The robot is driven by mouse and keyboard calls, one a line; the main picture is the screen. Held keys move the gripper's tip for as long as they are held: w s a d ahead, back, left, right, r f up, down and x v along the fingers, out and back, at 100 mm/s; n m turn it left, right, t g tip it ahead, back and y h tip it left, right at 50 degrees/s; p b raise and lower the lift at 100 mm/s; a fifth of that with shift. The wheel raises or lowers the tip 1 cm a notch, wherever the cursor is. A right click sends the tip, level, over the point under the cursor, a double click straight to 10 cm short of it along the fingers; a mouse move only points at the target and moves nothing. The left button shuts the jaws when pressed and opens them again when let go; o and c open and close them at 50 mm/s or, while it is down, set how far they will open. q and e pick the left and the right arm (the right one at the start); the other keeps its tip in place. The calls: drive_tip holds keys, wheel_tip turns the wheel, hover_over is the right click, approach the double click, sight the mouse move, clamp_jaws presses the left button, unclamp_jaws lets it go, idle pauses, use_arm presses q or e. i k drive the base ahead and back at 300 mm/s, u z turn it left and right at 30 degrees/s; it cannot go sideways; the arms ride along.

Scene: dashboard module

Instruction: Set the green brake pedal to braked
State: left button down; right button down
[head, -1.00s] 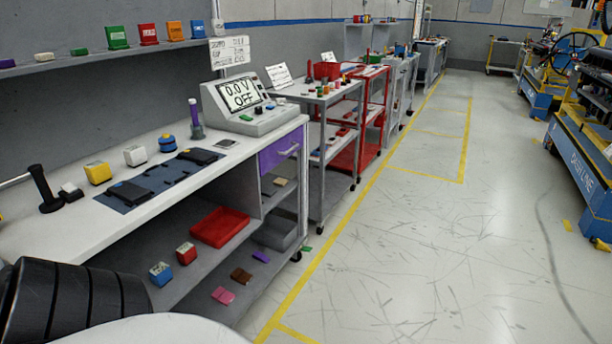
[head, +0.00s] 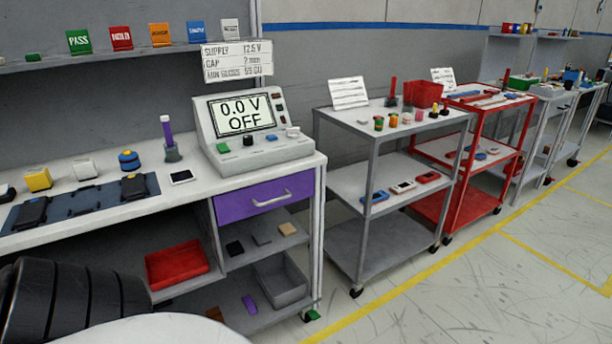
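I cannot make out a green brake pedal in the head view. Small green items show: a green block (head: 312,315) on the floor by the bench's right leg and a green button (head: 223,148) on the front of the power supply (head: 240,122). The supply's screen reads 0.0 V OFF. Neither of my grippers is in view. Only a black ribbed part and a white part, which seem to be my own body, show at the lower left.
A white workbench (head: 105,208) with a purple drawer (head: 263,198) stands close at the left. A grey cart (head: 384,190) and a red cart (head: 472,152) stand to its right. Clear floor (head: 470,300) lies at the lower right, with yellow lines.

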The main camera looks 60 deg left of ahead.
sight(314, 315)
drive_tip(key=u, duration=1)
drive_tip(key=i, duration=1.25)
drive_tip(key=u, duration=1.65)
drive_tip(key=i, duration=0.8)
drive_tip(key=u, duration=0.1)
